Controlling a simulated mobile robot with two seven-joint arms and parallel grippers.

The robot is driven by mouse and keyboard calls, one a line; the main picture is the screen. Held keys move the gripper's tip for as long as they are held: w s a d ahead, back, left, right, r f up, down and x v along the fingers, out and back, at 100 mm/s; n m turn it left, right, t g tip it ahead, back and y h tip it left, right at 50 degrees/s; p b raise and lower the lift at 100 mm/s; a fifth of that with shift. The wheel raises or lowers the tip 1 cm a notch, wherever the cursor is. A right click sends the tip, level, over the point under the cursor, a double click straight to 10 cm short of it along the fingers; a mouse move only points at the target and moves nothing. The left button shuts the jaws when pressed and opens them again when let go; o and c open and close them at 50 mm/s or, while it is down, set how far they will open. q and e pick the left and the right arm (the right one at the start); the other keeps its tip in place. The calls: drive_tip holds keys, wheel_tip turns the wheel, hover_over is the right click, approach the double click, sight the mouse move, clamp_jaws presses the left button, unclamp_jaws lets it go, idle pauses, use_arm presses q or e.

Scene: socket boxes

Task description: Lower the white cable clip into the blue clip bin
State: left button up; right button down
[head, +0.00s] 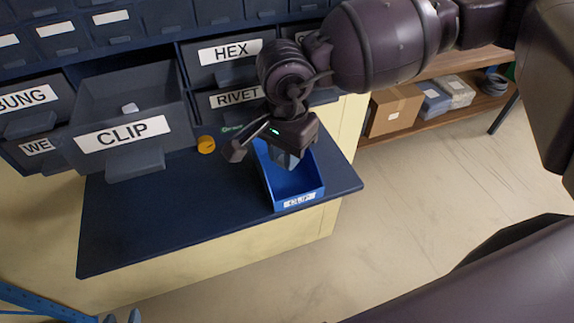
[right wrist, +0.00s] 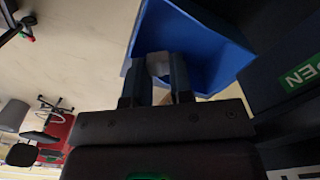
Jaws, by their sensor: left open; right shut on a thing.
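The blue clip bin (head: 312,191) stands on the dark worktop with a white label on its front. My right gripper (head: 285,160) is over the bin's back part, fingers pointing down. In the right wrist view the gripper (right wrist: 157,78) is shut on the white cable clip (right wrist: 158,65), with the bin (right wrist: 205,45) behind it. The clip is hidden by the gripper in the head view, and its height above the bin floor is hard to tell.
The CLIP drawer (head: 128,155) is pulled out, with a small white piece (head: 129,107) inside. Other labelled drawers surround it. An orange round item (head: 206,144) lies on the worktop (head: 190,225) left of the bin. The worktop's front left is clear.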

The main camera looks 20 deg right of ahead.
sight(286, 196)
drive_tip(key=shift+f, duration=0.1)
drive_tip(key=shift+f+b, duration=1.35)
drive_tip(key=shift+f, duration=0.05)
drive_tip(key=shift+s+f+b, duration=0.15)
drive_tip(key=shift+f+b, duration=0.85)
drive_tip(key=shift+f, duration=0.7)
drive_tip(key=shift+r, duration=0.1)
drive_tip(key=shift+b, duration=0.35)
drive_tip(key=shift+f, duration=0.45)
drive_tip(key=shift+f+b, duration=0.5)
drive_tip(key=shift+f, duration=0.05)
